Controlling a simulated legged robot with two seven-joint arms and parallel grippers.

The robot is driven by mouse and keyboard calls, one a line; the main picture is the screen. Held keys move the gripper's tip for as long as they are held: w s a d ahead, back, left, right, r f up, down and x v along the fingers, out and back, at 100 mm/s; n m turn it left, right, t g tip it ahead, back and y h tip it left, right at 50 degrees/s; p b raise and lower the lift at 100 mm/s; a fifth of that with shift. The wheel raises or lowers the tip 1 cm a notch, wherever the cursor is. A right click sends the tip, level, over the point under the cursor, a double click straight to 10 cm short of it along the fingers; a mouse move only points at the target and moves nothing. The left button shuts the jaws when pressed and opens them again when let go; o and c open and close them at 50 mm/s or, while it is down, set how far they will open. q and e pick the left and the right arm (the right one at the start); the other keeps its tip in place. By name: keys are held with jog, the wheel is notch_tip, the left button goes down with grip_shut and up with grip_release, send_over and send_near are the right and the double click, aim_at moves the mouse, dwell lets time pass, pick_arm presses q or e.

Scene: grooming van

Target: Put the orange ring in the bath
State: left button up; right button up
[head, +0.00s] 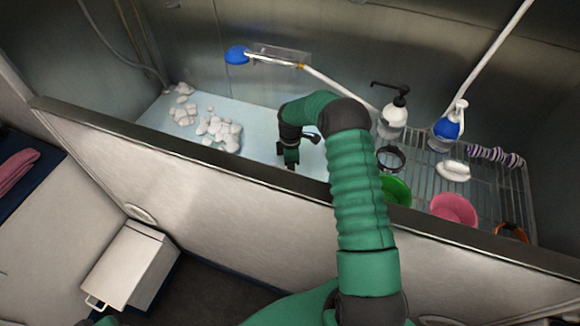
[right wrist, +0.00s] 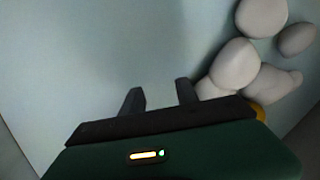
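An orange ring (head: 512,231) stands on the wire rack at the far right of the head view, its lower part hidden by the bath's front wall. The bath (head: 262,140) has a pale blue floor. My right arm reaches over the front wall, and my right gripper (head: 291,160) is low inside the bath, well left of the ring. In the right wrist view my right gripper (right wrist: 159,98) has its fingers apart with nothing between them, above the pale floor. My left gripper is not in view.
White stone-like lumps (head: 215,130) lie at the bath's left; they also show in the wrist view (right wrist: 235,62), near a small yellow patch (right wrist: 258,110). The wire rack (head: 480,185) holds bottles, a green bowl (head: 396,190) and a pink bowl (head: 453,208). The front wall (head: 230,200) is an obstacle.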

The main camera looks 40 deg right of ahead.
jog(key=shift+o, duration=0.6)
jog(key=shift+a+r, duration=0.15)
jog(key=shift+a, duration=0.1)
jog(key=shift+d+r, duration=0.1)
jog(key=shift+r, duration=0.25)
notch_tip(320, 180, up, 11)
jog(key=p, duration=0.2)
jog(key=shift+d+r, duration=0.1)
